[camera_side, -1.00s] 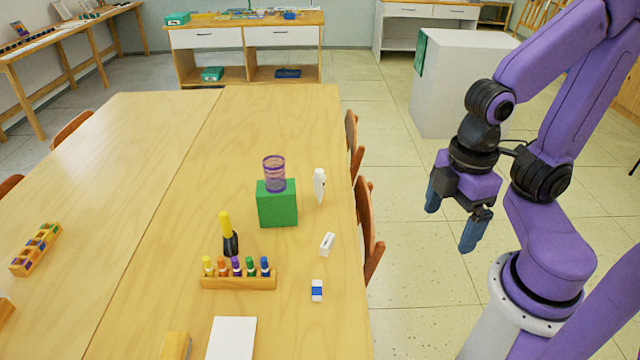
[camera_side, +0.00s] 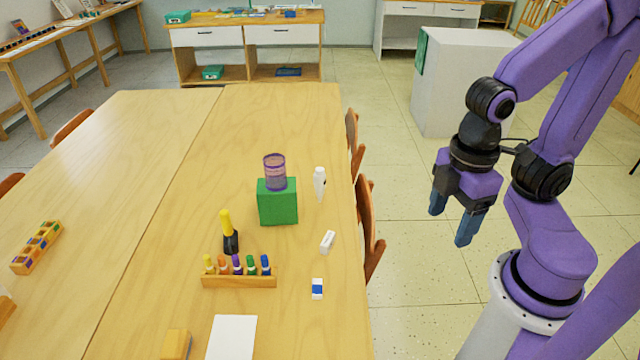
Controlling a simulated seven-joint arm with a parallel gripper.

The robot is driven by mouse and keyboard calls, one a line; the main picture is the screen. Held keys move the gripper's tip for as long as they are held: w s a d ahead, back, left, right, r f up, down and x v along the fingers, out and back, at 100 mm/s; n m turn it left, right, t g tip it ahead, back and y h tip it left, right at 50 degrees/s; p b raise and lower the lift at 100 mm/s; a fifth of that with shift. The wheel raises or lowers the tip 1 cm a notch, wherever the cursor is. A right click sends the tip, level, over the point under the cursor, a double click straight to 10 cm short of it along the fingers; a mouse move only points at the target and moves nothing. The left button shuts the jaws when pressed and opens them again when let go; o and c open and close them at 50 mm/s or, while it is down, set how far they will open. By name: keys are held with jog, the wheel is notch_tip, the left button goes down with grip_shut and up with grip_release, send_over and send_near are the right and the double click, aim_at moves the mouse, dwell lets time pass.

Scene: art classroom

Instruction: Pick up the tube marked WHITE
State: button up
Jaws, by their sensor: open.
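A white tube (camera_side: 319,184) stands upright near the table's right edge, just right of a green block; its marking is too small to read. A small white box-like piece (camera_side: 327,242) lies in front of it, with no readable print. My gripper (camera_side: 452,222) is open and empty. It hangs over the floor to the right of the table, well apart from the white tube, with its blue fingers pointing down.
The green block (camera_side: 277,207) bears a purple-rimmed clear cup (camera_side: 274,172). A wooden rack (camera_side: 239,282) holds several coloured tubes; a yellow-and-black bottle (camera_side: 228,232) stands behind it. A blue-and-white eraser (camera_side: 317,289) lies nearby. Chairs (camera_side: 369,230) line the table's right edge.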

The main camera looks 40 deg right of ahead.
jog(key=w+d+f+n+t+h, duration=0.1)
jog(key=w+d+n+t+h, duration=0.2)
jog(key=w, duration=0.6)
jog(key=w+d+f+n+h, duration=0.1)
jog(key=w+d+f+h, duration=0.15)
jog(key=w+h, duration=0.45)
jog(key=w+d+f+n+t+h, duration=0.15)
jog(key=w+d, duration=0.25)
jog(key=w, duration=0.7)
jog(key=n+t, duration=0.9)
jog(key=n, duration=0.1)
send_over(320, 173)
jog(key=v, duration=0.4)
notch_tip(320, 173, down, 10)
jog(key=shift+m+h, duration=0.25)
jog(key=shift+h, duration=0.2)
notch_tip(320, 173, down, 7)
jog(key=shift+s+a+f, duration=0.1)
jog(key=shift+a, duration=0.1)
jog(key=shift+d+f, duration=0.1)
jog(key=shift+f, duration=0.1)
jog(key=shift+x, duration=3.7)
jog(key=c, duration=1.1)
